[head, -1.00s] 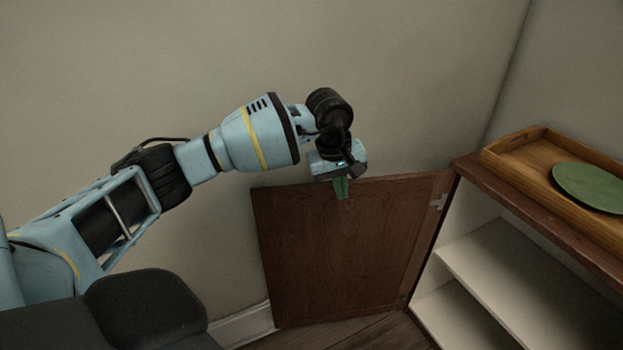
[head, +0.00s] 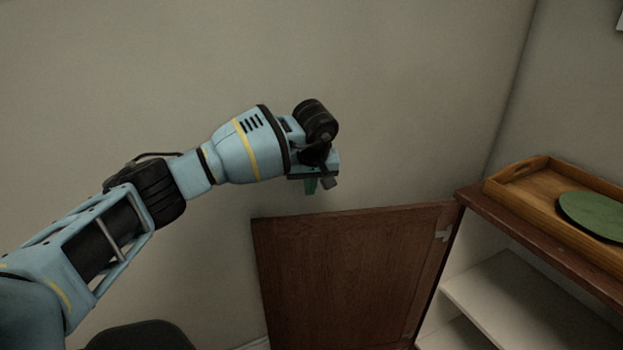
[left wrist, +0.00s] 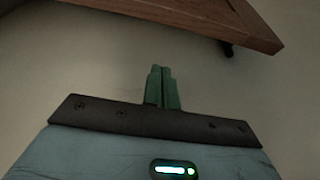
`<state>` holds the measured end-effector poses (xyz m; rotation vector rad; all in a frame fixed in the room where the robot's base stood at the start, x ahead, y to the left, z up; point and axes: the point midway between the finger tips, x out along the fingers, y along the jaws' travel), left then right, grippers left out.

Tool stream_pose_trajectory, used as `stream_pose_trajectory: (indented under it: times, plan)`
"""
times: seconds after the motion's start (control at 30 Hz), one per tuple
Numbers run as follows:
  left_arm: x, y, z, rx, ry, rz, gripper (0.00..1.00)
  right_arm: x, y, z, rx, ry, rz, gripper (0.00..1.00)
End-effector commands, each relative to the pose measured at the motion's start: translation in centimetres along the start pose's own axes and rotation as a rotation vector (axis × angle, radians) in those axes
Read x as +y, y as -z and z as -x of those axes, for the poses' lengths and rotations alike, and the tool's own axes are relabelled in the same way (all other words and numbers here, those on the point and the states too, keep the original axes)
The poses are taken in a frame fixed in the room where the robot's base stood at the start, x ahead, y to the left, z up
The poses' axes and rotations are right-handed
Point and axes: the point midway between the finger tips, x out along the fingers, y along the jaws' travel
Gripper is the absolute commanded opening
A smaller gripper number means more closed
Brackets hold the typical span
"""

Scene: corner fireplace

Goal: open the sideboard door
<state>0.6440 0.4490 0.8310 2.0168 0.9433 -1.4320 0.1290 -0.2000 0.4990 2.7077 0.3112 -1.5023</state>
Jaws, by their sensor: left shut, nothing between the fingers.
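The sideboard door (head: 345,275) is a dark brown wooden panel. It stands swung wide open on its hinge side at the right, next to the open sideboard (head: 475,205). My left gripper (head: 311,187) is shut and empty, just above the door's top edge and apart from it in the head view. In the left wrist view its green fingers (left wrist: 162,85) are together. The door's wooden edge (left wrist: 200,18) crosses the top of that view, with a small dark part under it, perhaps the handle. My right gripper is not in view.
The sideboard's pale inner shelf (head: 520,300) is visible and bare. A wooden tray (head: 520,183) with a green plate (head: 590,213) rests on the sideboard top. A plain wall (head: 400,100) stands close behind the door and my left arm.

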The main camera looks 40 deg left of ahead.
Motion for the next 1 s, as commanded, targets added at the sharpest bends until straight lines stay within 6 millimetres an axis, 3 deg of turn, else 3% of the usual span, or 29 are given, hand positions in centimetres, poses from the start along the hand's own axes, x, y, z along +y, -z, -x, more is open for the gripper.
stream_pose_trajectory:
  times: [0.23,0.6,1.0]
  plan:
    - [0.0,-0.2,-4.4,-0.003,0.002,0.000,0.00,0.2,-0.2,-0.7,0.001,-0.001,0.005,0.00]
    - [0.1,-3.3,-2.8,0.000,-0.001,-0.003,0.00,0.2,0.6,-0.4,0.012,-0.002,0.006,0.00]
    - [0.0,-3.8,-2.6,0.000,-0.001,0.000,0.00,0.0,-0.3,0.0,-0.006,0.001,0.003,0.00]
